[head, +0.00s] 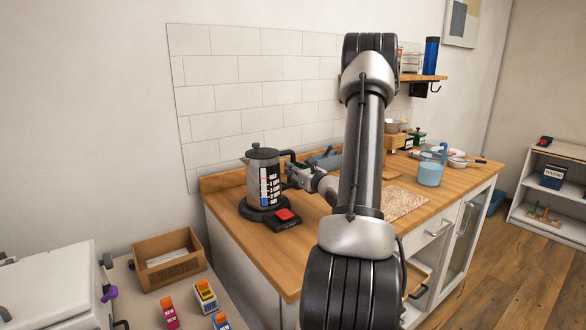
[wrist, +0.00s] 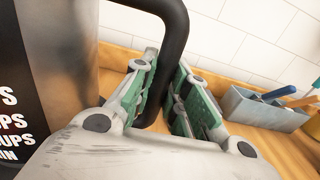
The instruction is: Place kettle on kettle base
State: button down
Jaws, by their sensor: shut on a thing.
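The kettle (head: 262,180) is grey with a black lid, a black handle and a marked level strip. It stands upright over the round black kettle base (head: 257,213), which has a red switch (head: 287,215) at its front right. The kettle's bottom looks level with the base; whether it is fully seated I cannot tell. My gripper (head: 294,170) is at the kettle's right side, shut on the black handle. In the wrist view, the green-padded fingers of my gripper (wrist: 170,95) lie on both sides of the handle (wrist: 176,35), with the kettle body (wrist: 60,65) to the left.
The wooden counter (head: 300,228) has a tiled wall behind it. A grey-blue caddy with tools (wrist: 258,115) stands to the right of the handle. A blue mug (head: 429,174) and a speckled board (head: 403,203) are farther right. A wooden box (head: 168,262) is on the lower left surface.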

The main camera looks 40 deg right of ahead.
jog(key=c, duration=1.4)
grip_release()
jog(key=shift+f, duration=0.1)
